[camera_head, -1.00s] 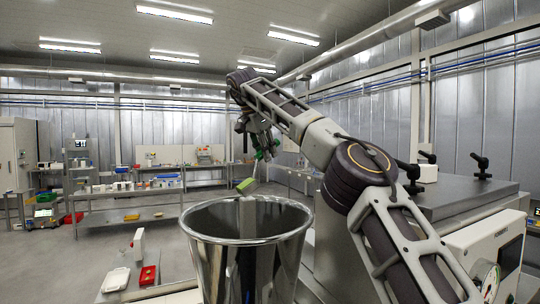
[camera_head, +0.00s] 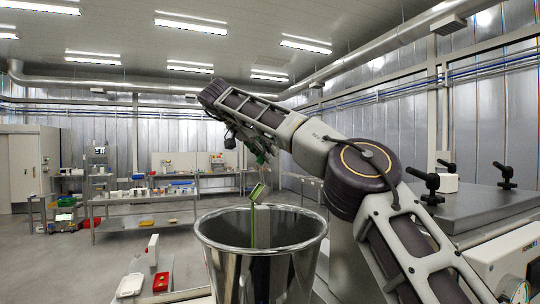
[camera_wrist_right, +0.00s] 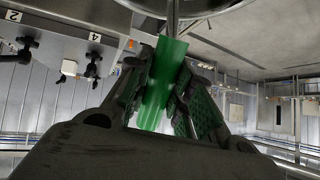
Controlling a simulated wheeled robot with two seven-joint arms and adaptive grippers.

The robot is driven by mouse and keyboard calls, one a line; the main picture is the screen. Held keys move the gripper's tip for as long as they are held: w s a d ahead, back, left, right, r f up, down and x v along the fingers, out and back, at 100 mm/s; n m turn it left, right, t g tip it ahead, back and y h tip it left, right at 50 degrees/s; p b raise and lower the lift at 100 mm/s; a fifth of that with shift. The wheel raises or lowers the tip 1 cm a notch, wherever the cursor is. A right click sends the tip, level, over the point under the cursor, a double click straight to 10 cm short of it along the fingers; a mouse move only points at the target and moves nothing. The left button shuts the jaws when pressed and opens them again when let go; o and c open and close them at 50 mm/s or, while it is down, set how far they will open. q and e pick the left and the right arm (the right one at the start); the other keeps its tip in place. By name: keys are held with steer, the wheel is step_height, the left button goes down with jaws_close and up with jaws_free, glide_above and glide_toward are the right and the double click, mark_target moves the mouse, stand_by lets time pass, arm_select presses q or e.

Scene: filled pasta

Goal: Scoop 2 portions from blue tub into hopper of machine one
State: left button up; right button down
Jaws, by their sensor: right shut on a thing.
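My right gripper (camera_head: 262,152) is shut on the green handle of a scoop; the handle (camera_wrist_right: 162,85) runs between both fingers in the wrist view. In the head view, the scoop (camera_head: 257,192) hangs tilted over the open mouth of the steel hopper (camera_head: 228,262). A green strip shows below it against the hopper's inside; I cannot tell whether it is a reflection or filling. The hopper's bottom is hidden. I cannot make out the blue tub. My left gripper is not in view.
A grey machine top (camera_head: 465,208) with black clamp knobs stands right of my arm.

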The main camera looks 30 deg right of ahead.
steer(key=shift+w+a+r+h, duration=0.15)
steer(key=shift+a+h, duration=0.65)
steer(key=shift+a, duration=0.25)
steer(key=shift+d, duration=0.15)
stand_by(1.1)
steer(key=shift+d+y, duration=0.4)
steer(key=shift+d, duration=0.05)
steer(key=s+d+f+y, duration=0.1)
steer(key=d+f+y, duration=0.2)
steer(key=d+y, duration=0.2)
steer(key=d+f+m+t+y, duration=0.1)
steer(key=d+f+y, duration=0.2)
steer(key=d+y, duration=0.2)
steer(key=shift+s+d+f+y, duration=0.15)
steer(key=shift+s+d+y, duration=0.2)
steer(key=shift+d, duration=0.55)
